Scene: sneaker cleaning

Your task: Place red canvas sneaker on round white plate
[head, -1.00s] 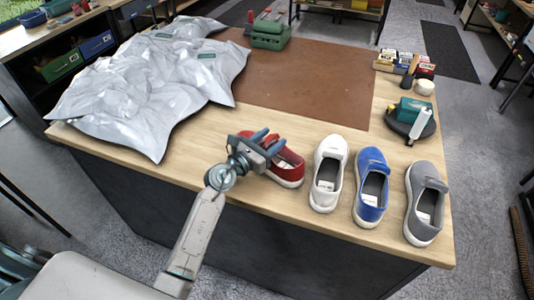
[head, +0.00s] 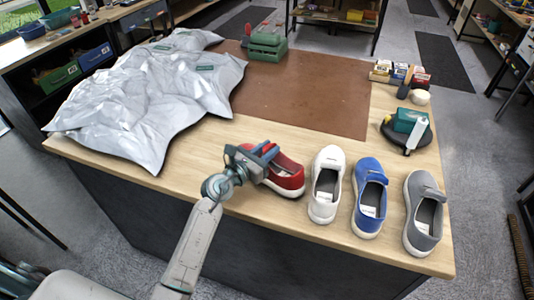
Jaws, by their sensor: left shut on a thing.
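The red canvas sneaker (head: 290,178) is at the front of the wooden table, left of a row of other shoes, with its white sole edge showing. My left gripper (head: 266,155) is shut on the red sneaker at its left, far part, and hides some of it. I cannot tell whether the sneaker touches the table. I see no clear round white plate; a small round white item (head: 420,97) sits at the table's far right. My right gripper is not in view.
A white shoe (head: 325,205), a blue shoe (head: 369,213) and a grey shoe (head: 422,232) stand close to the red one's right. A crumpled silver sheet (head: 130,110) covers the left. A brown mat (head: 310,95) is mostly clear.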

